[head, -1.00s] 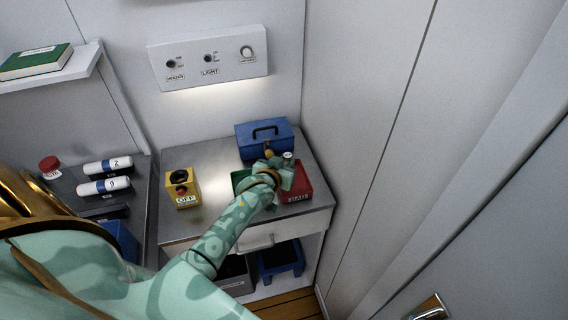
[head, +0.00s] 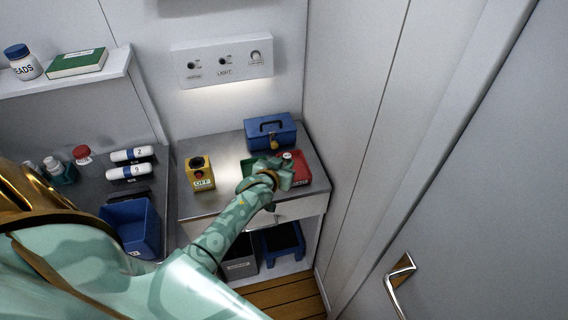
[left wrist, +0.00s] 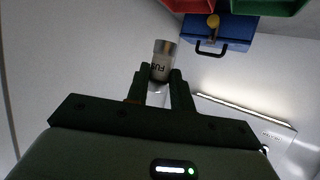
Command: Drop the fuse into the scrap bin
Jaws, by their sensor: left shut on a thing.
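My left gripper (head: 287,171) is over the counter by the red tray. It also shows in the left wrist view (left wrist: 160,78), where it is shut on the fuse (left wrist: 162,62), a small cylinder with a metal cap and a partly hidden label. In the head view the fuse's pale end (head: 287,155) shows just above the hand. The red tray (head: 301,168) and a green tray (head: 247,167) are partly hidden by my arm. A dark grey box (head: 240,267) with a pale label stands under the counter. No scrap label is readable. My right gripper is not in view.
A blue toolbox (head: 270,132) with a yellow padlock stands behind the trays. A yellow switch box (head: 200,174) marked OFF is left on the counter (head: 222,152). A blue bin (head: 128,228) stands lower left. A blue stool (head: 283,243) is under the counter. A wall is close at right.

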